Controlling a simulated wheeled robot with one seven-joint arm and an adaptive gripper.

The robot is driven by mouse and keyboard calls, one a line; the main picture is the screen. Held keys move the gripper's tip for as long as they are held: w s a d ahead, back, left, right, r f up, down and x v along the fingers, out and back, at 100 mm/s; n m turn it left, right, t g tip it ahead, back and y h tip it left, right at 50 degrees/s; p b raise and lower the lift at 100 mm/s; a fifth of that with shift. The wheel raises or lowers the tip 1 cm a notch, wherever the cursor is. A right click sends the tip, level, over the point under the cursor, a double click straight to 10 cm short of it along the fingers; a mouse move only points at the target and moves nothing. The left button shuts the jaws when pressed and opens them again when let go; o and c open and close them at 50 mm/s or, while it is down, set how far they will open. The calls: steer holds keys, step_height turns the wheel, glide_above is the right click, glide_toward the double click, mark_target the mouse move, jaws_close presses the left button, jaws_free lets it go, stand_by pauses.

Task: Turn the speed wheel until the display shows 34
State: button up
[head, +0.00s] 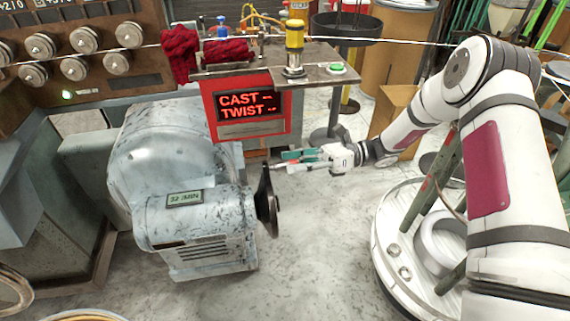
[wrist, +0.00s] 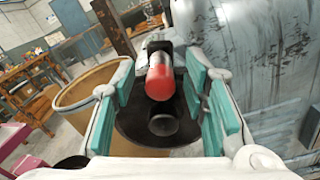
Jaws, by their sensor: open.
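The speed wheel (head: 267,205) is a dark disc seen nearly edge-on, on the right end of the grey motor housing (head: 195,220). The small greenish display (head: 184,198) on that housing appears to read 32 /MIN. My gripper (head: 288,162), with teal finger pads, is just right of the wheel's upper edge. In the wrist view the black wheel (wrist: 135,128) lies beyond my gripper (wrist: 168,105). A red-tipped handle (wrist: 160,82) with a metal shank stands between the two open fingers, with gaps on both sides.
A red sign (head: 250,110) reading CAST and TWIST hangs above the wheel, under a bench (head: 330,75) with a green button and yellow cylinder. A taut wire crosses above. Open concrete floor (head: 320,240) lies right of the motor. A tan bin (wrist: 85,85) shows in the wrist view.

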steer(key=v, duration=0.9)
steer(key=shift+r, duration=0.1)
steer(key=s+d+r+n+h, duration=0.2)
steer(key=s+r+n+h, duration=0.85)
steer(key=s+r, duration=0.7)
steer(key=s+d+n+t+h, duration=0.3)
steer(key=s+d+n, duration=0.15)
steer(key=s, duration=0.55)
steer(key=s+d+n+t+h, duration=0.3)
steer(key=s+d+n+h, duration=0.15)
steer(key=s, duration=0.55)
step_height(320, 180, up, 18)
steer(key=d+t+p, duration=0.1)
steer(key=t+p, duration=0.2)
steer(key=p, duration=1.2)
steer(key=shift+f+y, duration=0.2)
steer(key=shift+y, duration=0.1)
